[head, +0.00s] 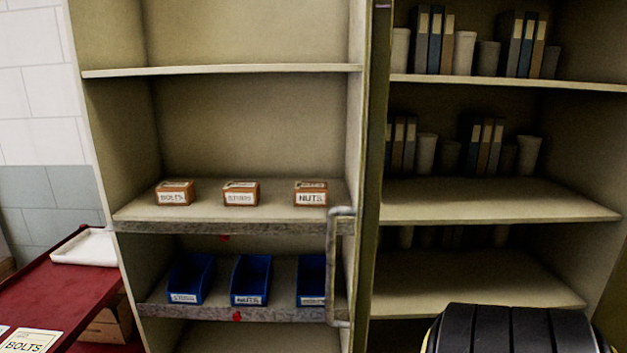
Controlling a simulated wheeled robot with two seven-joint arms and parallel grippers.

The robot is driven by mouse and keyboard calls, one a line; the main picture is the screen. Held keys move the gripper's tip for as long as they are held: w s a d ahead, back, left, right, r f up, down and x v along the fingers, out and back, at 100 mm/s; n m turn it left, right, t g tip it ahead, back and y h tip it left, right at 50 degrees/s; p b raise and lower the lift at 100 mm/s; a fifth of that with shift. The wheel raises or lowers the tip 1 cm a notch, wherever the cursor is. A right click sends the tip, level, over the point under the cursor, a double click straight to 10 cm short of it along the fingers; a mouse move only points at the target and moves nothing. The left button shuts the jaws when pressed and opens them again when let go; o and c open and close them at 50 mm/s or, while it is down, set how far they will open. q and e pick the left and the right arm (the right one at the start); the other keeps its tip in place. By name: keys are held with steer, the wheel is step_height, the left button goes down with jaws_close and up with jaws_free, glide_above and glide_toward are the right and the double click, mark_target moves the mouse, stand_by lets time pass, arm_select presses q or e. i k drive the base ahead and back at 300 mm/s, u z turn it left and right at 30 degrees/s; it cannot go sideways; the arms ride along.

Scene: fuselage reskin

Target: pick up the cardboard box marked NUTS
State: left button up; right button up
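The cardboard box marked NUTS (310,194) is a small brown box with a white label. It sits at the right end of a row of three boxes on the middle shelf (150,212) of the left cabinet. A box marked BOLTS (174,193) is at the left of the row. A box with a label too blurred to read for sure (241,194) is between them. Neither of my grippers shows in the head view.
Blue bins (250,278) stand on the shelf below. A vertical handle (337,265) is at the cabinet's right front edge, close to the NUTS box. A red surface (65,290) with a white tray (86,247) is at left. A black ribbed object (515,330) is at lower right.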

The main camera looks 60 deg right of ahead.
mark_target(314, 194)
steer(key=z, duration=2.55)
steer(key=k, duration=0.35)
steer(key=u, duration=0.55)
